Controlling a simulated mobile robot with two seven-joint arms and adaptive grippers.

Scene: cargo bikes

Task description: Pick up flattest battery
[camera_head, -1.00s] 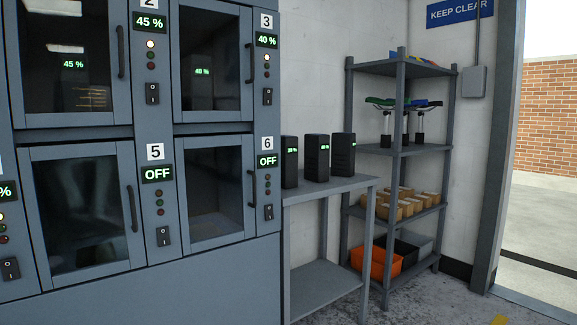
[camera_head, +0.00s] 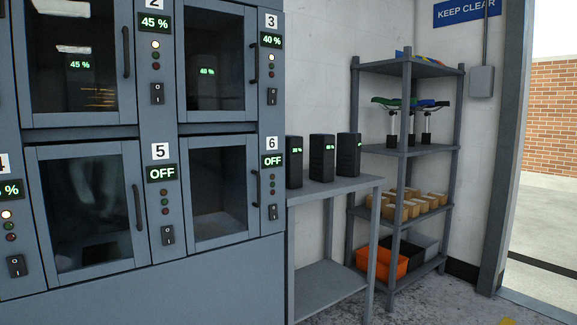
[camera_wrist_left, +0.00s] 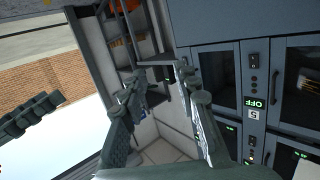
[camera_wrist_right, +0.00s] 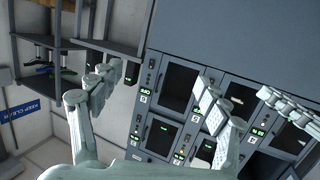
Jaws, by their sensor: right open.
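Three black batteries with small green displays stand upright on a grey table (camera_head: 340,188): the left one (camera_head: 294,170), the middle one (camera_head: 322,166) and the right one (camera_head: 349,160). Their displays are too small to read surely. A dark battery (camera_head: 82,92) shows behind the glass of locker 2, marked 45 %. Another (camera_head: 205,90) is in locker 3, marked 40 %. Neither gripper shows in the head view. My left gripper (camera_wrist_left: 162,82) has its fingers apart with nothing between them. My right gripper (camera_wrist_right: 150,85) is wide open and empty.
Lockers 5 (camera_head: 90,205) and 6 (camera_head: 218,190) read OFF and their doors are shut; 6 looks empty. A shelf rack (camera_head: 405,155) with saddles, small boxes and an orange bin (camera_head: 382,262) stands right of the table. An open doorway is at far right.

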